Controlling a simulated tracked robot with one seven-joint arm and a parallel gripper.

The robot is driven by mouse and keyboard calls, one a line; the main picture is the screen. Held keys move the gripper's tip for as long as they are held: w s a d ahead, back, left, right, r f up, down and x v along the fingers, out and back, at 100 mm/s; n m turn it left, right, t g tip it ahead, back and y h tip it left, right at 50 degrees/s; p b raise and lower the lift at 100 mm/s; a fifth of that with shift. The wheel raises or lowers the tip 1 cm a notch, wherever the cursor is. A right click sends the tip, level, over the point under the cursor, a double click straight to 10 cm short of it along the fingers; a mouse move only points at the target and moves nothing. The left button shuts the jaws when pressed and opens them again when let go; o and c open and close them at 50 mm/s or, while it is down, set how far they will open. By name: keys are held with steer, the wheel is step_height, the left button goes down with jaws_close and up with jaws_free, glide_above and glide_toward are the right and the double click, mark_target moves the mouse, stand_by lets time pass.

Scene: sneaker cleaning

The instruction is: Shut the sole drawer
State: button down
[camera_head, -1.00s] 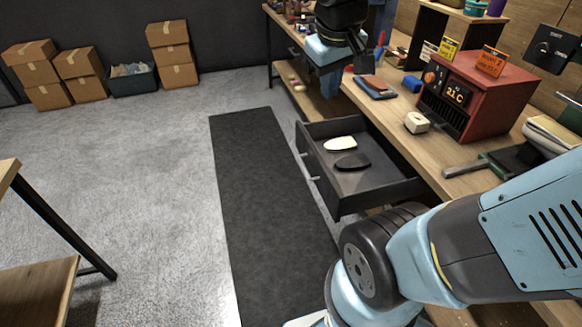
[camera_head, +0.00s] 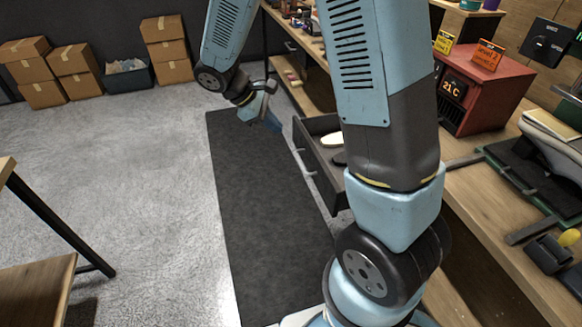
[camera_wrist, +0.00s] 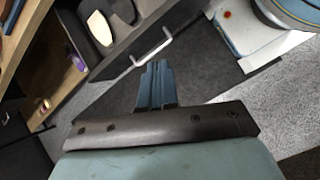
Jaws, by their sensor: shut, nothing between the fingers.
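The sole drawer (camera_head: 330,185) is pulled out of the bench, its front facing the dark mat. My arm hides much of it in the head view. A pale sole (camera_head: 332,140) and a dark sole (camera_head: 340,158) lie inside; the pale sole (camera_wrist: 100,28) and dark sole (camera_wrist: 124,11) also show in the wrist view. The silver handle (camera_wrist: 152,47) is on the drawer front. My gripper (camera_head: 274,125) is shut and empty, in front of the drawer on its outer side. In the wrist view, my gripper's fingers (camera_wrist: 157,66) appear just beside the handle; contact cannot be told.
The dark mat (camera_head: 240,220) runs along the floor in front of the drawer. The wooden bench (camera_head: 490,205) bears a red heater box (camera_head: 510,80) and other items. Cardboard boxes (camera_head: 75,70) stand at the back wall. The grey floor at left (camera_head: 140,180) is open.

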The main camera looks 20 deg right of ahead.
steer(key=w+a+f+n+h, duration=0.1)
steer(key=a+f+n+h, duration=0.15)
steer(key=f, duration=0.45)
steer(key=w+a+f+n+h, duration=0.1)
steer(key=a+f+n, duration=0.2)
steer(key=f, duration=0.4)
steer(key=d+f+t, duration=0.1)
steer(key=d+f, duration=0.5)
steer(key=d, duration=0.5)
steer(key=shift+w+d, duration=0.2)
steer(key=shift+d, duration=0.05)
steer(key=shift+f+n+y, duration=0.1)
steer(key=shift+n+y, duration=0.15)
